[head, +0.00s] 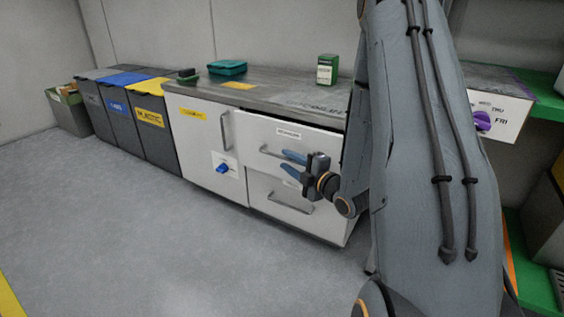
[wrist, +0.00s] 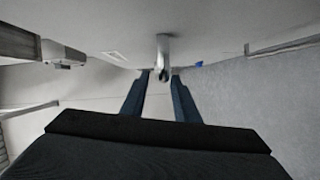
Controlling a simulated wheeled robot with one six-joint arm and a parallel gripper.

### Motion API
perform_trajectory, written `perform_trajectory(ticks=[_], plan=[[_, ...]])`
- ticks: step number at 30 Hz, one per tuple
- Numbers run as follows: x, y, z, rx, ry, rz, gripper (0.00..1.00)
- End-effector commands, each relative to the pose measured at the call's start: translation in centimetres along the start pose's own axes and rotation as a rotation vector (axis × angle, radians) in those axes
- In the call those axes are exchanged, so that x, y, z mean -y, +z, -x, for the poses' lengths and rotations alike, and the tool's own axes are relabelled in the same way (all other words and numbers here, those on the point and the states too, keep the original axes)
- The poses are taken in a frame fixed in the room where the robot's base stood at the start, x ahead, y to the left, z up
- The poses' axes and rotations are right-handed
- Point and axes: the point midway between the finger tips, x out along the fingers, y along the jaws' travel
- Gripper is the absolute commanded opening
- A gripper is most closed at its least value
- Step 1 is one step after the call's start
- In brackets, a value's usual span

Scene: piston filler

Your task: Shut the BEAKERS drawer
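The upper drawer (head: 320,143) of the white cabinet carries a small label that is blurred but seems to read BEAKERS. A dark gap along its top edge suggests that it stands slightly out. Its bar handle (head: 266,151) is partly hidden by my gripper (head: 293,163). My gripper is in front of the drawers, its two blue fingers apart. In the wrist view the fingers (wrist: 160,92) are spread, with a grey handle (wrist: 163,50) ahead between their tips; contact cannot be told.
A lower drawer (head: 275,190) with its own handle sits below. A teal box (head: 227,67) and green container (head: 327,70) stand on the counter. The floor in front is clear.

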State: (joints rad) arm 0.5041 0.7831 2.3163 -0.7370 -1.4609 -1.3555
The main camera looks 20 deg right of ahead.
Motion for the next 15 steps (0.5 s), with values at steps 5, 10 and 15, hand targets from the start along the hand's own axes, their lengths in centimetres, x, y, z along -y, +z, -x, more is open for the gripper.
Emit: perform_trajectory(ticks=[5, 10, 15], plan=[[0.1, 0.0, -2.4, -0.002, 0.001, 0.001, 0.28], [0.0, -0.1, -3.3, -0.002, 0.001, 0.000, 0.28], [0.0, 0.0, -3.4, -0.001, 0.000, -0.001, 0.28]])
